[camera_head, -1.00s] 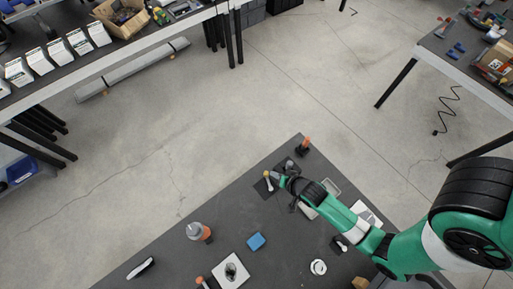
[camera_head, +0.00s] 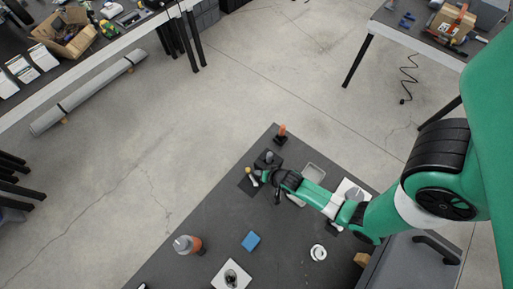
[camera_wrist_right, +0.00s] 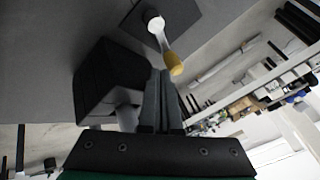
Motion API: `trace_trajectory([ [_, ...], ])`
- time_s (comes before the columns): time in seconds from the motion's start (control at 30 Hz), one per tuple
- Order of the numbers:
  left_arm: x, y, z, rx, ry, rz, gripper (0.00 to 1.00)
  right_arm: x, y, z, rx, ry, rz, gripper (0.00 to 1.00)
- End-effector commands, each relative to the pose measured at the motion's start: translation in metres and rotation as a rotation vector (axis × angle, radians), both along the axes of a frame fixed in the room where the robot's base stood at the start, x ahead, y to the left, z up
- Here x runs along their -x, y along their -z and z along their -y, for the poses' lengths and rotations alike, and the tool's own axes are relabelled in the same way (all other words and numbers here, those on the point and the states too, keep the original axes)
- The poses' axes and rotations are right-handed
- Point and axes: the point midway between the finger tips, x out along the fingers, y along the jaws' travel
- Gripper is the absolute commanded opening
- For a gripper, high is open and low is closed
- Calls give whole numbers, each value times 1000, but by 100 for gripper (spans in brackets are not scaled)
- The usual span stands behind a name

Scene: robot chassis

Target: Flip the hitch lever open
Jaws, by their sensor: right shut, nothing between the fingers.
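The hitch lever (camera_head: 255,178) is a short pale lever with a yellow knob, on a dark square plate (camera_head: 247,188) near the table's far corner. In the right wrist view the lever (camera_wrist_right: 164,42) shows its white pivot end on the plate (camera_wrist_right: 134,22) and its yellow tip pointing toward my fingers. My right gripper (camera_head: 267,176) is just right of the lever. In the wrist view the right gripper (camera_wrist_right: 162,88) is shut and empty, with its tips close to the yellow knob; I cannot tell whether they touch. My left gripper is not in view.
A black block (camera_wrist_right: 108,82) stands right beside my right fingers. An orange-handled item (camera_head: 282,132) stands at the table corner.

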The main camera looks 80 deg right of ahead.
Motion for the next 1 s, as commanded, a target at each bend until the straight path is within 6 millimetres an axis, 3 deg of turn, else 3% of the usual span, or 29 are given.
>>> trace_trajectory([
  [0.1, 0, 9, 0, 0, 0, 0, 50, -10, 17, 6, 0, 0, 0, 0],
  [0.23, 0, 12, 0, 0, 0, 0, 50, -15, 23, 8, 1, 0, 0, 0],
  [1.0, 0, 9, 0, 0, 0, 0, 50, -18, 24, 1, -1, -56, 0, 0],
])
